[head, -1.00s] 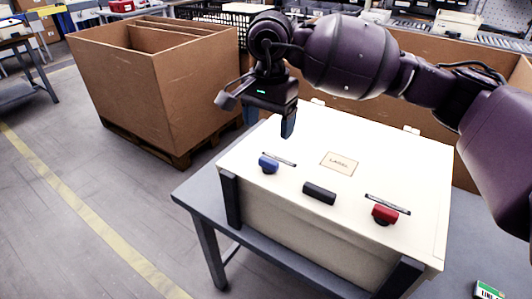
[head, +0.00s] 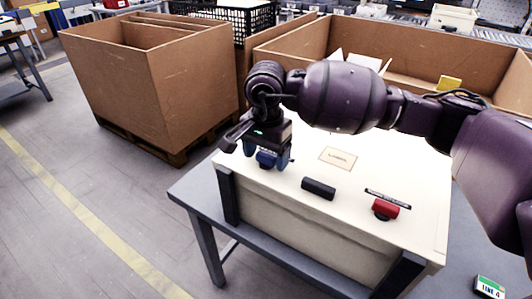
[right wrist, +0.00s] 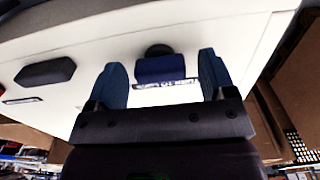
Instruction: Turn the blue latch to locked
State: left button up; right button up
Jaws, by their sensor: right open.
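The blue latch (head: 266,161) is on the top of the white case (head: 300,222), near its front left corner. My right gripper (head: 267,157) is open right over it. In the right wrist view, the blue latch (right wrist: 155,69) shows between the two spread blue fingers of my right gripper (right wrist: 162,62), with visible gaps on both sides. The printed label strip beside the latch is partly covered by the gripper and cannot be read. My left gripper is not in view.
A black handle (head: 319,189) and a red latch (head: 386,209) sit along the front of the case top. A paper label (head: 338,158) lies farther back. The case stands on a grey table (head: 196,194). Large cardboard boxes (head: 190,90) stand behind it.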

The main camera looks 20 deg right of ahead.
jog(key=c, duration=0.9)
jog(key=shift+c, duration=0.2)
